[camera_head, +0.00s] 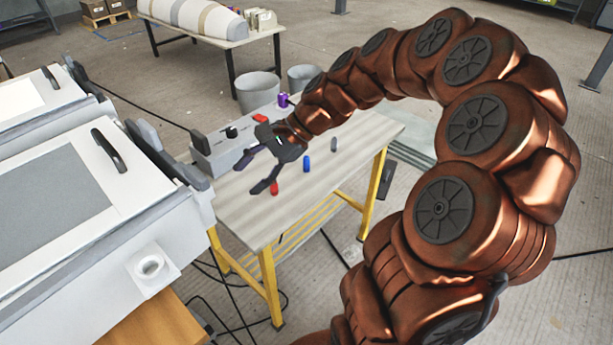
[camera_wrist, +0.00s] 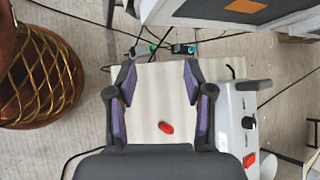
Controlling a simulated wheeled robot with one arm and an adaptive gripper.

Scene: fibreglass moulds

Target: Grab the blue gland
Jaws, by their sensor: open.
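The blue gland (camera_head: 307,163) is a small upright cylinder on the light table (camera_head: 345,165), in the head view. It stands to the right of my gripper (camera_head: 249,176), apart from it. My gripper is open and empty above the table's left part. A red gland (camera_head: 274,187) is on the table near one finger in the head view. In the wrist view the red gland (camera_wrist: 166,127) shows between the spread fingers of my gripper (camera_wrist: 160,73). The blue gland does not show in the wrist view.
A grey gland (camera_head: 333,144) stands right of the blue one. A grey control box (camera_head: 220,150) with a red button lines the table's back edge, a purple object (camera_head: 283,100) near its far end. A white machine (camera_head: 100,210) is at left. The table's right part is clear.

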